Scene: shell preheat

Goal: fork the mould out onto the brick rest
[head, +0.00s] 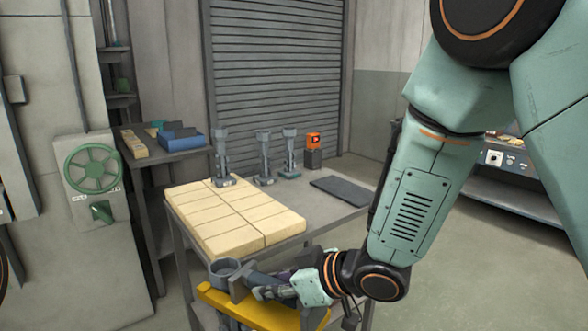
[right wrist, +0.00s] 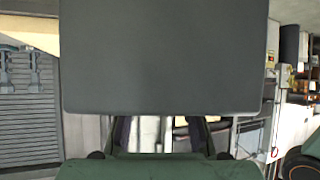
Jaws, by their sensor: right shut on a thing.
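The brick rest (head: 235,222), a bed of cream bricks, lies on the grey table. A grey mould (head: 225,268) with a round open cup on top stands upright in front of the table's near edge, its lower part partly hidden. My right gripper (head: 268,290) is just right of it, shut on a grey tool with a flat plate (head: 240,284), which I take for the fork. In the right wrist view the plate (right wrist: 160,60) fills the middle and hides what lies beyond. I cannot tell whether the fork touches the mould. My left gripper is not in view.
A yellow piece (head: 250,312) lies below the mould and gripper. Similar grey moulds (head: 264,160) stand at the back of the table, one at the bricks' far edge. A dark flat slab (head: 340,189) lies at the right. A green handwheel (head: 94,168) is on the left cabinet.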

